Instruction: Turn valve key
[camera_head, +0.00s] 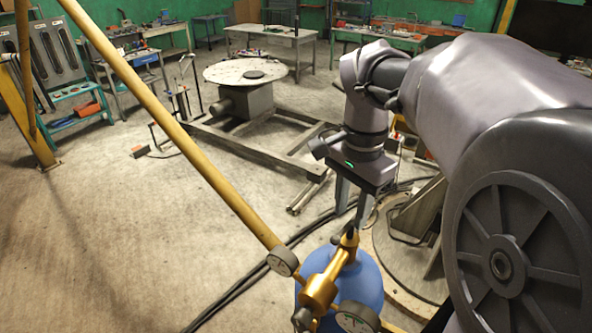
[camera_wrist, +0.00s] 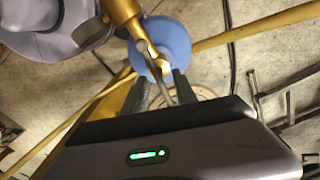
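My gripper (camera_head: 351,215) points down over the blue gas cylinder (camera_head: 370,275), with its two fingers spread apart. The brass valve body (camera_head: 320,290) sits at the cylinder's top, with a brass stem (camera_head: 348,242) and a small dark tip just below my fingertips. In the wrist view, my gripper's fingers (camera_wrist: 160,77) stand either side of a thin greyish piece, which seems to be the valve key (camera_wrist: 165,88). A gap shows between it and the fingers. The blue cylinder (camera_wrist: 172,38) and brass valve (camera_wrist: 122,12) lie beyond. Whether the fingertips touch anything is unclear.
Two pressure gauges, one left (camera_head: 283,262) and one in front (camera_head: 357,318), flank the valve. A long yellow bar (camera_head: 175,120) slants across the view. Black cables (camera_head: 262,268) run along the floor. A round-topped table (camera_head: 250,73) on a frame stands behind; open floor lies left.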

